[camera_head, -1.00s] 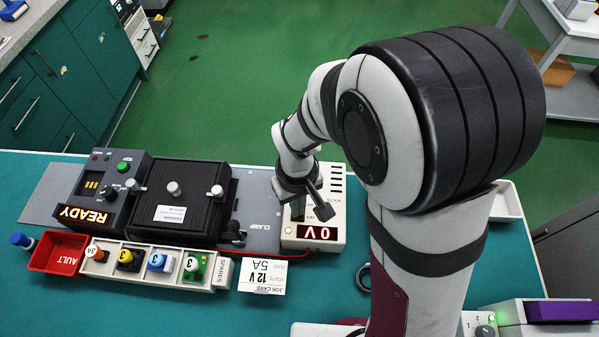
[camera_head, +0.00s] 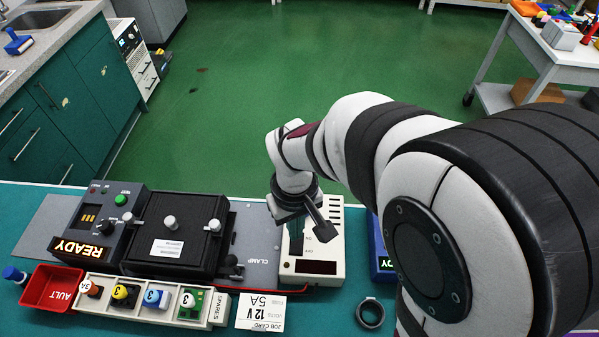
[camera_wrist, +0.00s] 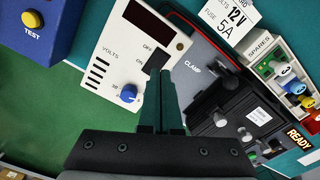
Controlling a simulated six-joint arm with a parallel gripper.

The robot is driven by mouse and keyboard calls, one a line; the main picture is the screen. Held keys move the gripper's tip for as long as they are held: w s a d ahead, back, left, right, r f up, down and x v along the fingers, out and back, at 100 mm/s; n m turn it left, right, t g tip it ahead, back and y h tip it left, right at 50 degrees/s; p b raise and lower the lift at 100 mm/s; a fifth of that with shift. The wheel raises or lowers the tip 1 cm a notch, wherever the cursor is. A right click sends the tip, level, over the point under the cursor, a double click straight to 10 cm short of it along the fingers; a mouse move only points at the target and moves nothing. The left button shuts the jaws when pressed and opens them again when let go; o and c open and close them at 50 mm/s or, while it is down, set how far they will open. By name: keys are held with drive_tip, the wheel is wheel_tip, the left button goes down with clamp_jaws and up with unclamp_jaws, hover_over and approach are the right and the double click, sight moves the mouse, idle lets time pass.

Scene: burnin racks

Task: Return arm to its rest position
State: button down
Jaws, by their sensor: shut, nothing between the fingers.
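My gripper (camera_head: 297,249) is shut and empty, pointing down over the white power supply (camera_head: 318,278) marked VOLTS, OFF and ON. Its dark fingers also show in the wrist view (camera_wrist: 161,75), with their tips beside the OFF/ON marks. The fingers hide part of the switch area, and I cannot tell whether they touch it. The supply's display (camera_head: 316,267) is dark, and its blue knob (camera_wrist: 128,93) shows in the wrist view. My arm reaches in from the right side of the head view.
Left of the supply stand the black clamp fixture (camera_head: 172,238) and the READY tester (camera_head: 108,215). In front are a red bin (camera_head: 52,289), a spares tray (camera_head: 218,309), a job card (camera_head: 262,313) and a dark ring (camera_head: 370,314). A blue box (camera_head: 377,240) stands close on the right.

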drive_tip(key=shift+r, duration=0.6)
drive_tip(key=s+d+r+m+y, duration=0.1)
drive_tip(key=s+d+r+m, duration=0.2)
drive_tip(key=s, duration=0.4)
drive_tip(key=s+d+r+m, duration=0.4)
drive_tip(key=s+d+m, duration=0.2)
drive_tip(key=s+m, duration=0.1)
drive_tip(key=shift+s+d+m+y, duration=0.2)
drive_tip(key=shift+s+m+y, duration=0.2)
drive_tip(key=shift+m, duration=0.4)
